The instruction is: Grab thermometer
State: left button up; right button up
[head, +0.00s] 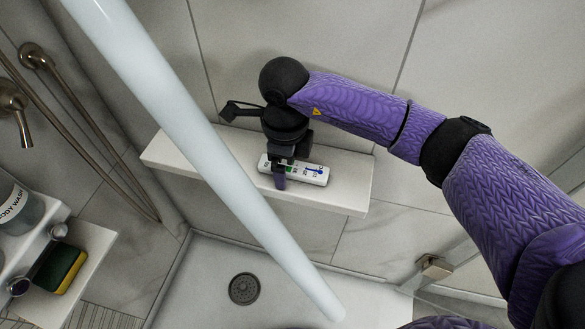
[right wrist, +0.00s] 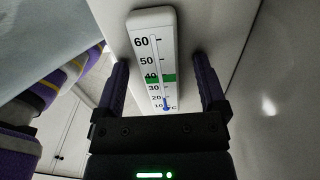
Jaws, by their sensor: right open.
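The thermometer (head: 312,174) is a white rounded bar with a green band and a blue bulb mark. It lies face up on the white wall shelf (head: 345,198) in the head view. In the right wrist view the thermometer (right wrist: 150,50) extends away between the fingers, its numbers readable. My right gripper (head: 281,172) is over the shelf with its fingers on either side of the thermometer. In the right wrist view the open right gripper (right wrist: 162,72) shows a gap between each finger and the bar. My left gripper is not in view.
A long pale pole (head: 200,120) crosses the head view diagonally in front of the shelf. At left are a body wash bottle (head: 18,208), a sponge (head: 62,270) and a shower hose (head: 95,135). A drain (head: 244,288) lies in the floor below.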

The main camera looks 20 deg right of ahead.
jog(key=shift+r, duration=0.15)
jog(key=c, duration=0.7)
grip_shut()
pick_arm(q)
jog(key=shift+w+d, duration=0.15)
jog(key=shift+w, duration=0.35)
pick_arm(e)
jog(key=shift+r, duration=0.1)
jog(key=r+p, duration=0.1)
jog(key=r, duration=0.1)
jog(key=r+p, duration=0.1)
jog(key=r, duration=0.2)
jog(key=r+p, duration=0.1)
jog(key=r, duration=0.1)
jog(key=shift+s+a+r+p, duration=0.2)
jog(key=shift+s+p, duration=0.05)
jog(key=shift+p, duration=0.1)
pick_arm(q)
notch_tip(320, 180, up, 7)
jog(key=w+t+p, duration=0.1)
jog(key=p, duration=0.2)
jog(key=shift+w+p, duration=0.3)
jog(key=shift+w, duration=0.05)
pick_arm(e)
jog(key=s+a, duration=0.5)
jog(key=s, duration=0.3)
jog(key=s+a, duration=0.5)
jog(key=s, duration=0.3)
jog(key=shift+a+f, duration=0.3)
jog(key=shift+a, duration=0.1)
